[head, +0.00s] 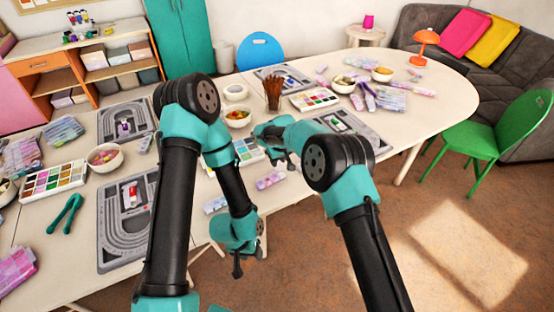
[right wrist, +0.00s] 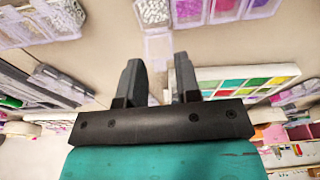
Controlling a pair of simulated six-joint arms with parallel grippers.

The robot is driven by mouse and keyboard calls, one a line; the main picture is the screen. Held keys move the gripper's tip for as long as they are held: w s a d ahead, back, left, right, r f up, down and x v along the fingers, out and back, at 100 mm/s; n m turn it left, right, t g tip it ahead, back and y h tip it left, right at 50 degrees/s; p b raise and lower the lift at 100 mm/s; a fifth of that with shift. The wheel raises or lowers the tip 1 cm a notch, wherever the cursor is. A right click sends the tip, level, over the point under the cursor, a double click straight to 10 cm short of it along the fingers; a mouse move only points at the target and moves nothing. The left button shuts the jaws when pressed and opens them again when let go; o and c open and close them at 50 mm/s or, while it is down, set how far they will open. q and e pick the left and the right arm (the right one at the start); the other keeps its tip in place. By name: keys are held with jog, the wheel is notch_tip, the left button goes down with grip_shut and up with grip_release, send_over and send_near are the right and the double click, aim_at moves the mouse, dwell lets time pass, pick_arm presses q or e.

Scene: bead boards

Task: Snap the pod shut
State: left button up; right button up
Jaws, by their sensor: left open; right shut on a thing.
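In the right wrist view, a small clear pod (right wrist: 153,13) with pale grey beads lies at the top, just beyond my right gripper. A clear flap (right wrist: 157,46) extends from it toward the fingers; it looks like its lid, standing open. My right gripper (right wrist: 159,75) is shut on a narrow pale part in line with this flap; the grip itself is partly hidden. In the head view, my right gripper (head: 289,157) is low over the table by the paint-like bead tray, and I cannot make out the pod there. My left gripper (head: 237,270) hangs open and empty past the table's front edge.
A multi-coloured bead tray (right wrist: 243,79) is right of my right gripper. More clear bead boxes (right wrist: 44,22) lie at the upper left. In the head view, bowls (head: 238,117), grey bead boards (head: 113,248) and a cup of brown sticks (head: 273,94) crowd the table (head: 65,285).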

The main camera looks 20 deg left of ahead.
jog(key=shift+s+d+t+y, duration=0.3)
jog(key=shift+d+t+y, duration=0.1)
jog(key=shift+t+y, duration=0.25)
jog(key=shift+s+d+t+y, duration=0.35)
jog(key=shift+t+y, duration=0.1)
jog(key=shift+y, duration=0.3)
jog(key=o, duration=0.6)
jog(key=v, duration=1.7)
jog(key=shift+s+d+r, duration=0.1)
